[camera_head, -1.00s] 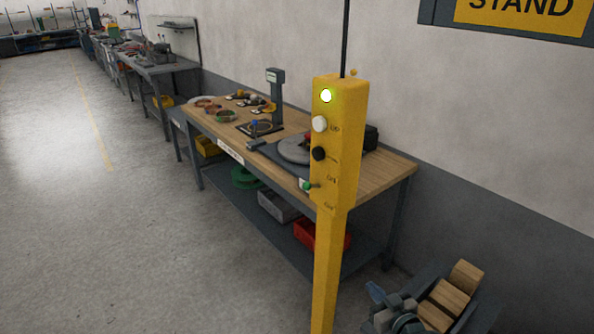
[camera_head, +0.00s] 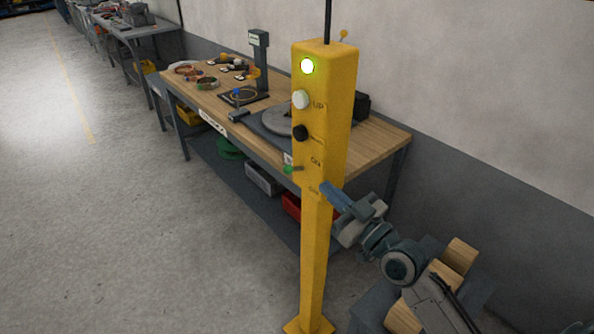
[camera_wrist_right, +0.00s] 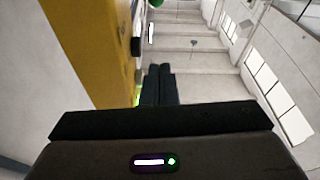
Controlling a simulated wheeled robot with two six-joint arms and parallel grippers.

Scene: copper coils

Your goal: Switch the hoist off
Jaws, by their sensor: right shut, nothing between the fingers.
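The yellow hoist control post (camera_head: 322,120) stands upright in the head view. Its face carries a lit green lamp (camera_head: 307,66), a white button (camera_head: 301,99) marked UP, a black button (camera_head: 300,132) and a small green-tipped switch (camera_head: 291,169) near the ON lettering. My right gripper (camera_head: 328,190) is shut and empty, at the right side of the post just below the switch's height. I cannot tell if it touches the post. In the right wrist view the shut fingers (camera_wrist_right: 159,84) point along the post's face (camera_wrist_right: 90,40), with the black button (camera_wrist_right: 136,46) ahead. My left gripper is not in view.
A wooden-topped workbench (camera_head: 385,140) with coils, a scale and a grey disc stands behind the post. Bins (camera_head: 262,178) sit on its lower shelf. Wooden blocks (camera_head: 460,255) lie at lower right. The floor (camera_head: 110,220) on the left is clear.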

